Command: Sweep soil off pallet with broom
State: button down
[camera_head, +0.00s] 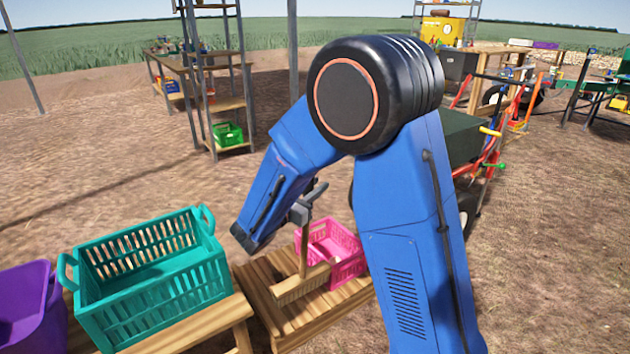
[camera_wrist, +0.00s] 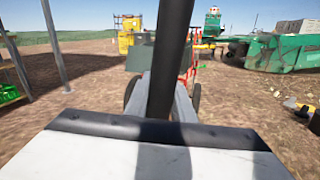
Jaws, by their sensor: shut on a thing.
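My gripper (camera_head: 302,208) is shut on the upright handle of a wooden broom (camera_head: 303,284). The handle runs down from the jaws to a wide broom head low over the slatted wooden pallet (camera_head: 268,312). The bristles appear to meet the slats, but exact contact is hard to tell. I cannot make out soil on the visible slats. In the wrist view a dark upright bar crosses the middle, and the broom head and pallet are out of sight.
A pink crate (camera_head: 338,250) stands at the pallet's back right, close to the broom head. A teal crate (camera_head: 150,268) sits on a wooden bench at left, beside a purple bin (camera_head: 25,312). A shelf rack with a green crate (camera_head: 227,134) stands farther back. Open dirt lies between.

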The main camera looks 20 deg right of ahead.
notch_tip(320, 180, down, 8)
jog(key=shift+r, duration=0.2)
dwell(0.3)
